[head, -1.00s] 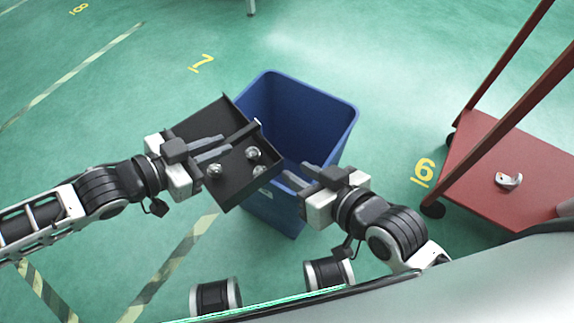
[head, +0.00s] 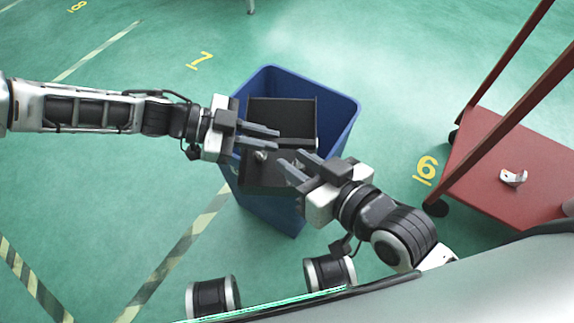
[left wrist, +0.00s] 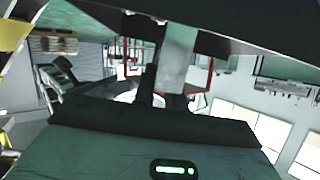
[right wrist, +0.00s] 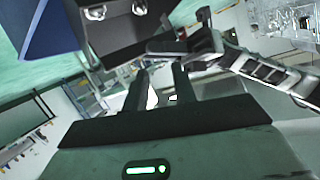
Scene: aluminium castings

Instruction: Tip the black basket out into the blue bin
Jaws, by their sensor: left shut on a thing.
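The black basket (head: 283,113) is tilted over the mouth of the blue bin (head: 345,110). My left gripper (head: 278,140) is shut on the basket's wall. A shiny casting (head: 262,155) shows in the basket beside the left fingers. In the right wrist view the basket (right wrist: 115,38) hangs at the top with castings (right wrist: 140,7) near its edge, and part of the blue bin (right wrist: 45,35) shows to its left. My right gripper (head: 292,164) is open and empty, close to the basket's near right side. The bin's inside is mostly hidden by the basket and grippers.
A red cart (head: 490,165) stands at the right with one metal casting (head: 513,177) on its deck. Its posts rise toward the upper right. The green floor (head: 150,65) is clear left of and behind the bin.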

